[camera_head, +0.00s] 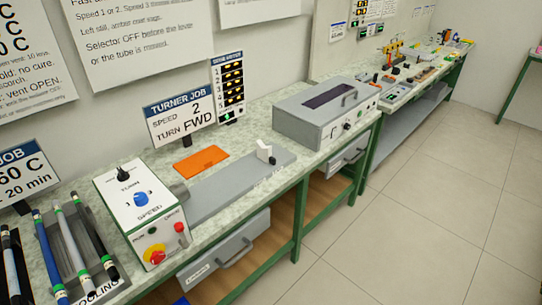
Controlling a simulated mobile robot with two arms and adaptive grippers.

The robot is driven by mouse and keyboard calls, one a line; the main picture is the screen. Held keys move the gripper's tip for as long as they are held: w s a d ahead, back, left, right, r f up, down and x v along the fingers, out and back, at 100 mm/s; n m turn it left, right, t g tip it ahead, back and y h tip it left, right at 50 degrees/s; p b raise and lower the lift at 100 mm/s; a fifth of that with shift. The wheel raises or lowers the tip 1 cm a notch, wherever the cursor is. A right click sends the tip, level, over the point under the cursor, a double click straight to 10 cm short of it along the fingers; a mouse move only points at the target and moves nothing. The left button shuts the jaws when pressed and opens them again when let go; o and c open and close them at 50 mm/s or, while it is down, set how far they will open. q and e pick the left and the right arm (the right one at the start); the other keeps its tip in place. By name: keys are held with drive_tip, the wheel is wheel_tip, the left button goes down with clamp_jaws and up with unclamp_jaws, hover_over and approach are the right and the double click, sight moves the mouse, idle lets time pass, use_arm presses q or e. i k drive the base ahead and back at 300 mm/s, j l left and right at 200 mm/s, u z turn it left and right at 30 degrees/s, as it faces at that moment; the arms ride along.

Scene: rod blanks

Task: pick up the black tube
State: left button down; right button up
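Neither of my grippers shows in this view.
A white control box (140,210) with knobs and a red button stands right of the tubes. Beyond it are an orange mat (201,162), a grey plate (225,185) and a grey oven-like box (325,112). A job sign (27,178) stands behind the tubes. Floor at right is clear.

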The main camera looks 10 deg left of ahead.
sight(113, 273)
drive_tip(key=u, duration=1.65)
